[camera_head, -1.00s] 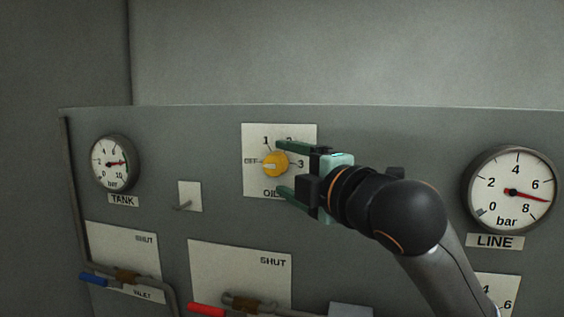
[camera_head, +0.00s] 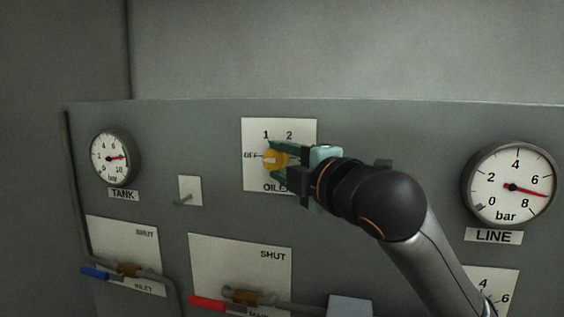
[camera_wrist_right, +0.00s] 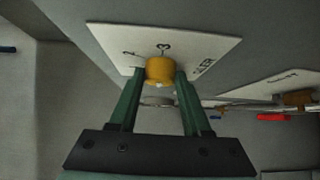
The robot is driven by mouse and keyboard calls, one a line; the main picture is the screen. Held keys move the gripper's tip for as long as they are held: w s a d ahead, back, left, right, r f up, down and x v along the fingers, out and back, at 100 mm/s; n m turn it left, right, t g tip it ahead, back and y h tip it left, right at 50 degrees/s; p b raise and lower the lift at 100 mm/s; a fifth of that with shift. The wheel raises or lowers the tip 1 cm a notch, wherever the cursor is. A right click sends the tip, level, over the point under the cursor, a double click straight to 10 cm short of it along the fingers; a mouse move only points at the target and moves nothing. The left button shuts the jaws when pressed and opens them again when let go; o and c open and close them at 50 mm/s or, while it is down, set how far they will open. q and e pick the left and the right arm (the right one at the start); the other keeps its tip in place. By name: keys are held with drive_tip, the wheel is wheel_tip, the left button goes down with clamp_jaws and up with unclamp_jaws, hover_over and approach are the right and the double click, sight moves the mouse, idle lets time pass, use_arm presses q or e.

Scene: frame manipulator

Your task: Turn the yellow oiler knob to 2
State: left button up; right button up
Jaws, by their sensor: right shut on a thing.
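The yellow oiler knob (camera_head: 274,159) sits on a white plate (camera_head: 256,132) marked OFF, 1, 2 and more, with the lower lettering partly hidden. A light pointer on the knob faces left, toward OFF. My right gripper (camera_head: 276,160) is shut on the knob, with one green finger above it and one below. In the right wrist view the knob (camera_wrist_right: 160,70) lies between the two fingertips (camera_wrist_right: 160,74), with the 3 just beyond it. My arm hides the 3 in the head view. My left gripper is not in view.
A TANK gauge (camera_head: 115,157) and a small hook plate (camera_head: 190,191) are at left. A LINE gauge (camera_head: 513,186) is at right. Below are valves with a blue handle (camera_head: 94,273) and a red handle (camera_head: 207,303).

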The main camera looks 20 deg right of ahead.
clamp_jaws()
